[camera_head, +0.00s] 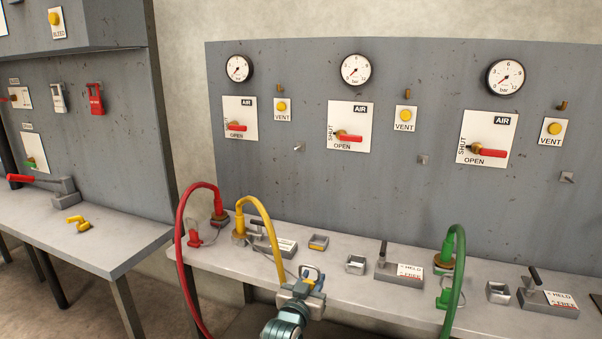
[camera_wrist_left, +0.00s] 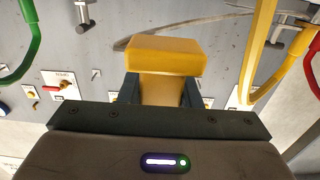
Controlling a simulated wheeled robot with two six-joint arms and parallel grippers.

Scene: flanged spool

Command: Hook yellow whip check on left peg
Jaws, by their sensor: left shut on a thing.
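My left gripper (camera_head: 311,280) is in front of the bench's front edge, beside the yellow hose (camera_head: 262,217). In the left wrist view it is shut on a yellow block (camera_wrist_left: 166,57), which looks like the grip of the yellow whip check. A thin grey cable (camera_wrist_left: 150,38) shows behind the block. In the head view the gripper hides most of the held piece. The left peg (camera_head: 298,148) is a small grey stub on the panel below the left AIR plate, bare and well above my gripper. My right gripper is not in view.
The red hose (camera_head: 180,235) arches left of the yellow one, and the green hose (camera_head: 458,265) is at the right. Lever blocks (camera_head: 398,272) and small metal sockets stand on the grey bench (camera_head: 225,260). Two more pegs (camera_head: 422,160) are along the panel. Open air lies before the panel.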

